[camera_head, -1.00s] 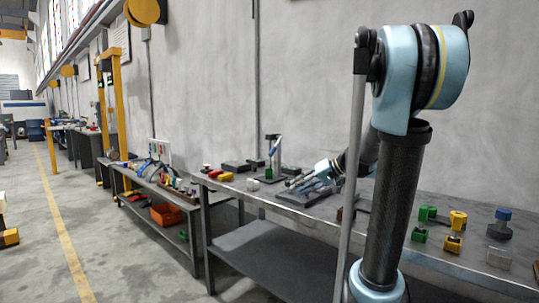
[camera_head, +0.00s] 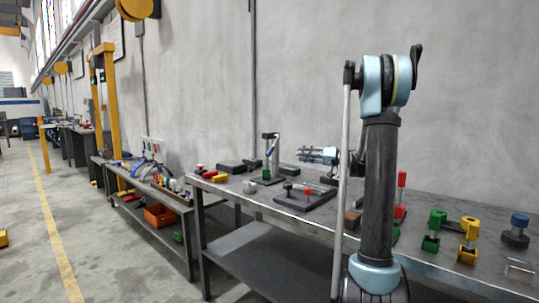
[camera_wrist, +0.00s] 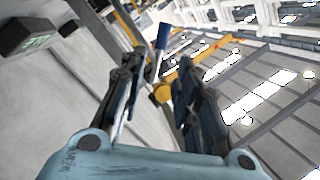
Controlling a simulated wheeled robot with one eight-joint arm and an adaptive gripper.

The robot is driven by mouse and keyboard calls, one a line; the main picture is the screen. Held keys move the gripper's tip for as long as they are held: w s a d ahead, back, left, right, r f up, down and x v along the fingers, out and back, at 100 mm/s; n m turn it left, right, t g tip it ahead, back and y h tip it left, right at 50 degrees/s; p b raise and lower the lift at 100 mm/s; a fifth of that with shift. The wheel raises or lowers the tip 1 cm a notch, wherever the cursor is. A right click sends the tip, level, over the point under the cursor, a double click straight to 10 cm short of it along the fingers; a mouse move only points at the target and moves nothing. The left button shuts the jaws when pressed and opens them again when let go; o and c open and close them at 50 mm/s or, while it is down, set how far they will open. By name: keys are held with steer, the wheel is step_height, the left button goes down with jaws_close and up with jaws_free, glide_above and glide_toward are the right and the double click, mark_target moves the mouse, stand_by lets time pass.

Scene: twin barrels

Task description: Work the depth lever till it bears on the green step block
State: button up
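A small upright stand (camera_head: 275,152) with a slanted grey lever-like bar stands on the bench at mid-left in the head view. A small green block (camera_head: 267,174) sits low at its foot; a gap between bar and block is too small to judge. My gripper (camera_head: 302,150) points left, to the right of the stand and above the bench. In the wrist view my gripper's two fingers (camera_wrist: 160,95) are apart with nothing held. A blue-tipped rod (camera_wrist: 162,38) shows beyond them; I cannot tell whether it is the lever.
Red, green, yellow and blue-topped fixtures stand along the bench (camera_head: 270,203) to the right. Dark boxes and small coloured pieces lie at its left end. A wall runs behind.

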mark_target(270, 151)
steer(key=x, duration=1.7)
steer(key=shift+s+a, duration=0.15)
steer(key=shift+a, duration=0.05)
